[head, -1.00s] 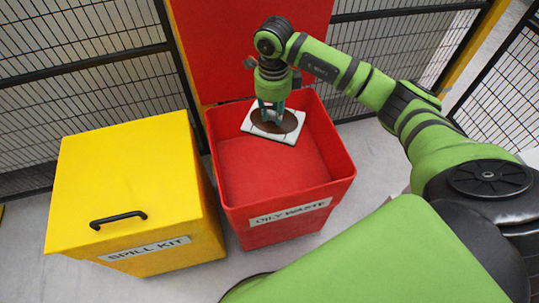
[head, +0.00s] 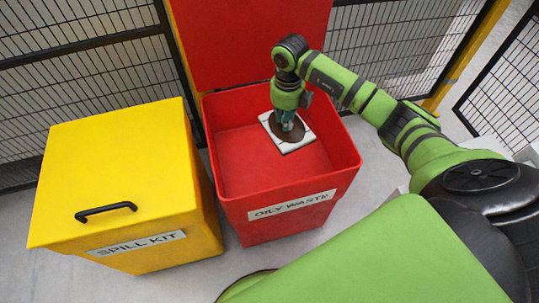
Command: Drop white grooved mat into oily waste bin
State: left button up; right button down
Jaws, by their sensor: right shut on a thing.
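The white grooved mat (head: 297,143) has a dark brown stain (head: 277,132) in its middle. It is within the opening of the red oily waste bin (head: 228,190), toward the back right; whether it touches the bin floor I cannot tell. My right gripper (head: 288,126) points down and is shut on the mat, with its fingertips at the stained middle. The bin's red lid (head: 225,45) stands open at the back. My left gripper is not in view.
A closed yellow spill kit box (head: 115,170) with a black handle (head: 106,211) stands left of the bin. Black mesh fencing (head: 80,75) runs behind both. The front of the bin's inside is clear.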

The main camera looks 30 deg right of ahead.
jog(key=shift+f, duration=0.4)
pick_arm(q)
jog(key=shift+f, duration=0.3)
pick_arm(e)
jog(key=c, duration=0.9)
grip_release()
jog(key=shift+c, duration=0.2)
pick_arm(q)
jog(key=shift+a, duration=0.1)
pick_arm(e)
notch_tip(320, 180, up, 12)
